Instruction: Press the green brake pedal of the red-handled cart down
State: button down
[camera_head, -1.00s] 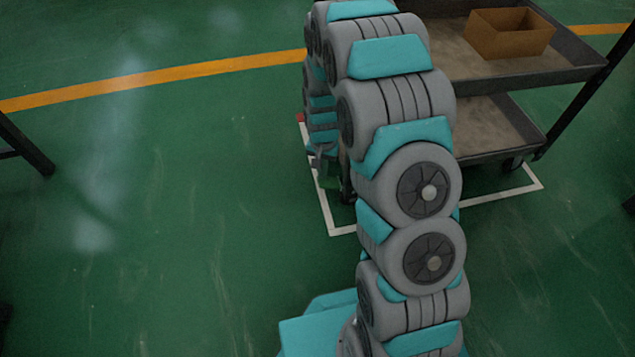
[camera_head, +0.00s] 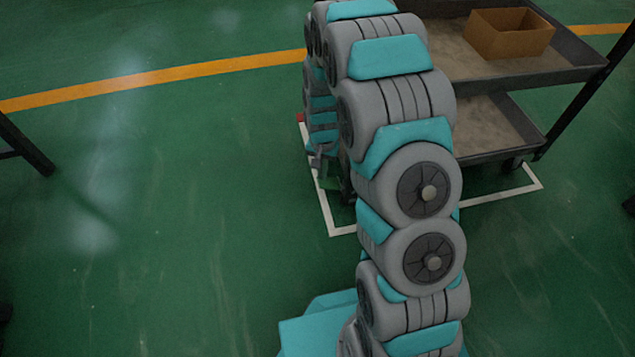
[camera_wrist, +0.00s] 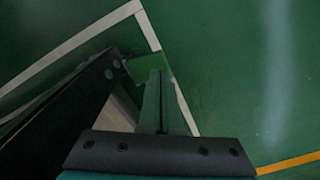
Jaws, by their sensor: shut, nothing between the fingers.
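The cart (camera_head: 490,135) stands at the upper right in the head view, partly hidden behind my arm. A small red part (camera_head: 300,117) shows at the left edge of my arm; I cannot tell whether it is the handle. The green brake pedal (camera_wrist: 136,67) sits at the end of the cart's dark frame in the wrist view. My gripper (camera_wrist: 155,76) is shut and empty, its fingertips over the pedal. I cannot tell whether they touch it or how far down the pedal is. In the head view, my gripper is small and mostly hidden by my arm.
An open cardboard box (camera_head: 508,35) stands on the cart's upper shelf. A white floor line (camera_head: 325,205) frames the cart's place. A dark table leg (camera_head: 28,145) stands at the far left. The green floor left of my arm is clear.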

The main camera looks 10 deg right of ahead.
aim_at(322, 182)
jog(key=shift+f+b, duration=0.35)
jog(key=shift+f, duration=2.1)
jog(key=shift+r+p, duration=1.1)
jog(key=shift+r, duration=2.95)
jog(key=shift+r, duration=0.15)
jog(key=s+r+n+p, duration=0.1)
jog(key=s+r, duration=0.2)
jog(key=r, duration=0.4)
jog(key=s+r+p, duration=0.2)
jog(key=s+r, duration=0.2)
jog(key=r, duration=0.2)
jog(key=s+r+n+g+p, duration=0.1)
jog(key=s+r+n+p, duration=0.1)
jog(key=s+r, duration=0.8)
jog(key=s+r+n+p, duration=0.3)
jog(key=s+r, duration=0.8)
jog(key=s, duration=0.7)
jog(key=shift+s+r+g+p, duration=0.15)
jog(key=shift+r+g+p, duration=0.2)
jog(key=shift+p, duration=0.35)
